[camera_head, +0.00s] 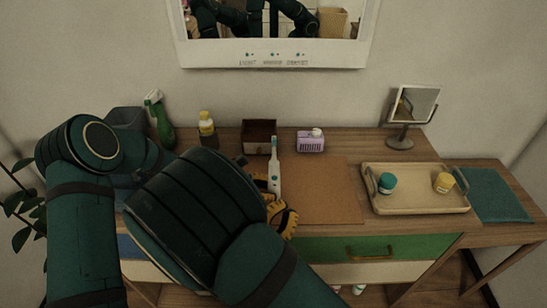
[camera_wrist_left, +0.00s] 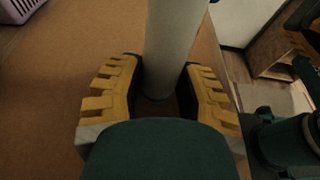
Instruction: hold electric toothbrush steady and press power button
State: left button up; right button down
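The white electric toothbrush (camera_head: 274,177) stands upright near the middle of the tabletop, with small blue-green marks on its front. In the left wrist view its pale handle (camera_wrist_left: 170,45) runs between the two yellow fingers of my left gripper (camera_wrist_left: 160,92). The dark pads sit close against both sides of the handle, and the gripper looks shut on it. In the head view the left gripper (camera_head: 274,199) shows only in part around the lower handle, behind my large arm link. I cannot make out my right gripper. The power button is not clear in the left wrist view.
A green spray bottle (camera_head: 160,121), yellow-capped bottle (camera_head: 207,131), dark brown box (camera_head: 259,136) and purple basket (camera_head: 311,142) stand along the back. A tray (camera_head: 417,206) with two jars and a small mirror (camera_head: 412,108) are at right. The brown mat (camera_head: 330,190) has free room right of the toothbrush.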

pick_arm(q)
jog(key=o, duration=0.4)
jog(key=shift+a, duration=0.1)
